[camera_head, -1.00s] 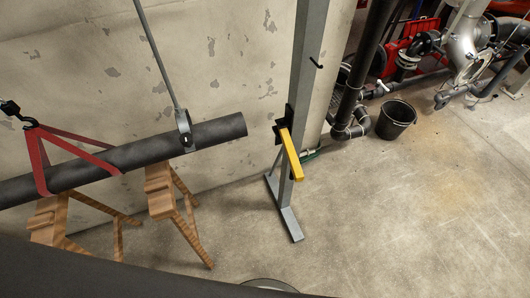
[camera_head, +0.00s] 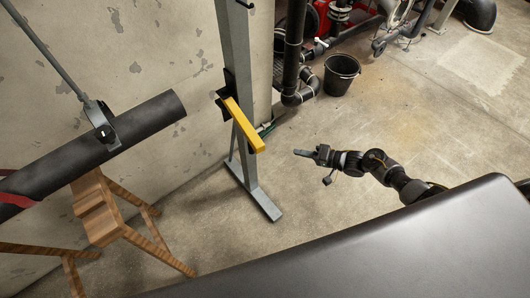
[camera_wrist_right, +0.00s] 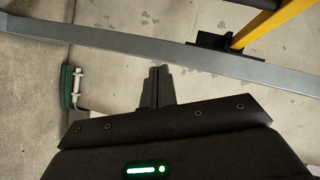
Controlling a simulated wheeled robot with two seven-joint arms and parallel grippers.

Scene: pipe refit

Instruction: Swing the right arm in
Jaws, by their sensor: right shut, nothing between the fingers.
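My right arm (camera_head: 385,170) comes in from the right in the head view, over the concrete floor. Its gripper (camera_head: 300,153) points left toward the yellow bar (camera_head: 243,125) on the grey steel post (camera_head: 238,75), with a gap between them in the picture. In the right wrist view the gripper's fingers (camera_wrist_right: 158,84) are together and empty, just below the grey post (camera_wrist_right: 170,50). The yellow bar shows there at the upper right (camera_wrist_right: 272,25). My left gripper is not in view.
A dark pipe (camera_head: 150,118) hangs from a clamp and rod at left, above wooden trestles (camera_head: 95,205). A black bucket (camera_head: 341,75) and piping stand at the back. A green-handled item (camera_wrist_right: 68,88) lies left in the wrist view.

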